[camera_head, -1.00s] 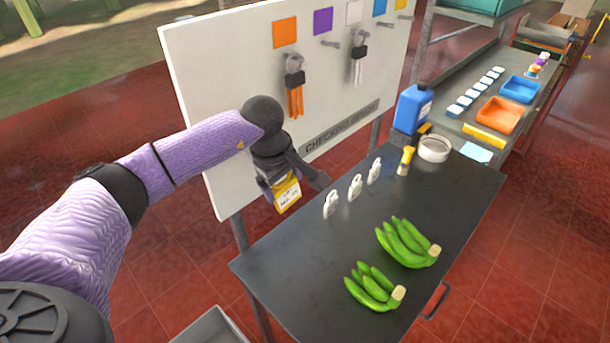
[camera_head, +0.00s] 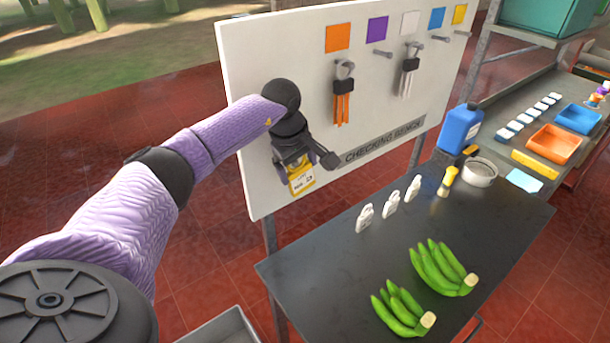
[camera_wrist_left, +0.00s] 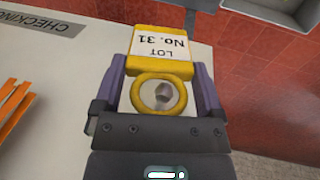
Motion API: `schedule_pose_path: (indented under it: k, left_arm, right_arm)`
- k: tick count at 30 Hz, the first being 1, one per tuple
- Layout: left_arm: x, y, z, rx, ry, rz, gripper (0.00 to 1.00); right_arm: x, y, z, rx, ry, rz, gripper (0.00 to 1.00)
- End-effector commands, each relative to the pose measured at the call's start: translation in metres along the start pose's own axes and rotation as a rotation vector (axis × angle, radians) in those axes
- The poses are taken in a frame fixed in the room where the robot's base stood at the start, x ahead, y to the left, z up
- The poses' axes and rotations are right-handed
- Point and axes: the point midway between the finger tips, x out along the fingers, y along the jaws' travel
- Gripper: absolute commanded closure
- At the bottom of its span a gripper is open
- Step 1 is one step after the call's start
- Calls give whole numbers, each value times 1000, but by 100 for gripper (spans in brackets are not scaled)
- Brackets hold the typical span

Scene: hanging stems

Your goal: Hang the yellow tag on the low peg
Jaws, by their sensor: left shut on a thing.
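The yellow tag (camera_head: 302,179) has a white label reading LOT No. 31 and a yellow ring, seen closely in the left wrist view (camera_wrist_left: 160,68). My left gripper (camera_head: 295,163) is shut on it, with a purple finger on each side of the ring. It is in front of the lower left of the white board (camera_head: 262,190). A grey peg end (camera_wrist_left: 162,94) shows through the ring in the left wrist view. I cannot tell whether it is inside the ring or behind it. In the head view the low peg is hidden by my gripper. My right gripper is not in view.
Upper pegs on the board hold an orange-strapped bunch (camera_head: 342,97) and a white-strapped bunch (camera_head: 409,72). A grey bin (camera_head: 222,328) stands at the bottom.

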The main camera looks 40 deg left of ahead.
Motion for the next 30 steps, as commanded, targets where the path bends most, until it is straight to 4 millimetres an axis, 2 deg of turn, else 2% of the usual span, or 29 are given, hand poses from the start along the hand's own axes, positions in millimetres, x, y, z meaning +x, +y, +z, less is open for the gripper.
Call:
schedule_pose_path:
  k: [12,30]
  left_arm:
    - [10,-2,-29,-1,1,0,66]
    - [12,-2,-32,0,0,0,66]
  right_arm:
    - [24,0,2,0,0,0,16]
    - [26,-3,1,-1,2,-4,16]
